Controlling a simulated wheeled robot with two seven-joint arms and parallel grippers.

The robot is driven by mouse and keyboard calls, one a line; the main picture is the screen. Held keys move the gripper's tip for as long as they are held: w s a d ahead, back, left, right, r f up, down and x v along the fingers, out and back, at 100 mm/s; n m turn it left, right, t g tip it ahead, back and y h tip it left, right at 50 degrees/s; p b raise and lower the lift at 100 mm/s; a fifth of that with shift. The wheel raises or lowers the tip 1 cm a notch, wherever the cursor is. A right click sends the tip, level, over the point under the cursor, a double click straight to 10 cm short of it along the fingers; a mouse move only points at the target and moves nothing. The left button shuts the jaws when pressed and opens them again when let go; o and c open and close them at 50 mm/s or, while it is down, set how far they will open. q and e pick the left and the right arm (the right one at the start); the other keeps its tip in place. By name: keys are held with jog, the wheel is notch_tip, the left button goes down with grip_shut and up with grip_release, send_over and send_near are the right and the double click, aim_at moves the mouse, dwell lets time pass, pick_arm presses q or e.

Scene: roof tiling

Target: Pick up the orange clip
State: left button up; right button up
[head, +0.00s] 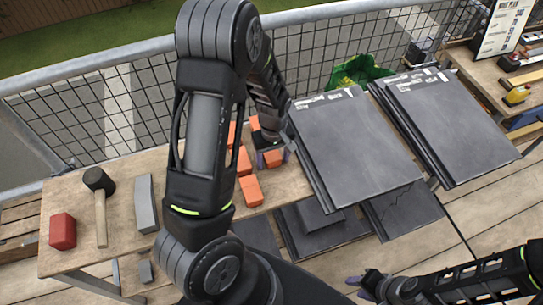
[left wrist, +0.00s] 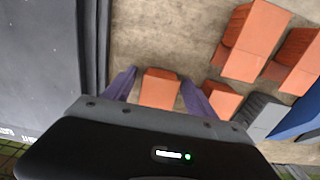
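Several orange clips, block-like pieces, lie on the wooden bench. One orange clip (left wrist: 160,88) sits between the two purple fingers of my left gripper (left wrist: 158,86) in the left wrist view. The fingers are apart, with a gap at the clip's left side; the right finger is close to it. In the head view my left gripper (head: 271,156) is over the bench, with an orange clip (head: 273,158) partly hidden at its fingers. Other orange clips (head: 251,190) lie beside it. My right gripper (head: 362,287) is at the lower right, fingers apart and empty, away from the bench.
Stacked dark slates (head: 358,150) stand just right of the clips, with another stack (head: 450,125) beyond. A mallet (head: 99,195), a red block (head: 62,231) and a grey bar (head: 146,204) lie on the bench's left. A mesh railing (head: 135,100) runs behind.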

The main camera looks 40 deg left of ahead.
pick_arm(q)
grip_shut()
dwell(0.5)
